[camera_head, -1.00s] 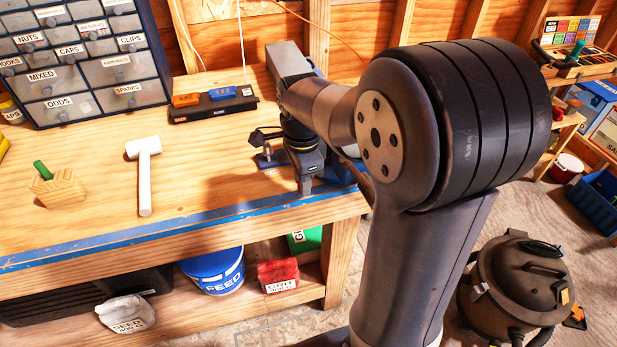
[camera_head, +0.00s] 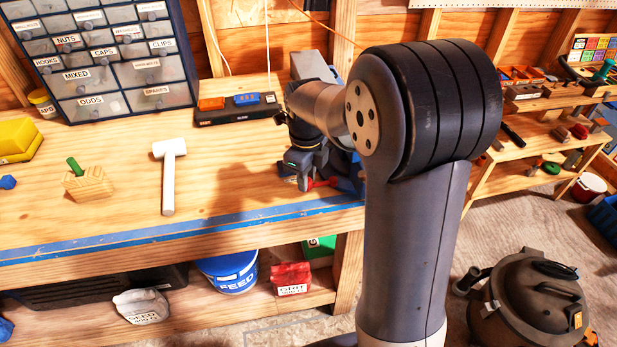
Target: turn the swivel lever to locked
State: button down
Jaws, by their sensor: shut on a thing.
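My gripper (camera_head: 303,184) points down at the front right of the workbench, just behind its blue front edge. It is shut on the swivel lever (camera_head: 322,183), a small red bar that shows just right of the fingertips. Blue metal of what looks like a vise (camera_head: 348,184) shows behind and to the right of the fingers. My arm hides most of that fixture, and no locked or unlocked marking can be read.
A white mallet (camera_head: 168,185) and a wooden block with a green peg (camera_head: 88,184) lie left on the workbench (camera_head: 120,225). A shop vacuum (camera_head: 530,300) stands on the floor at right.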

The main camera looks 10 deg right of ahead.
jog(key=shift+f+m, duration=0.35)
jog(key=shift+m, duration=0.05)
jog(key=c, duration=1.3)
grip_release()
jog(key=shift+o, duration=0.5)
jog(key=shift+w+d, duration=0.1)
jog(key=shift+w, duration=0.15)
notch_tip(320, 180, up, 11)
jog(key=shift+f, duration=0.1)
notch_tip(320, 180, down, 10)
jog(key=shift+f, duration=0.2)
jog(key=shift+s, duration=0.1)
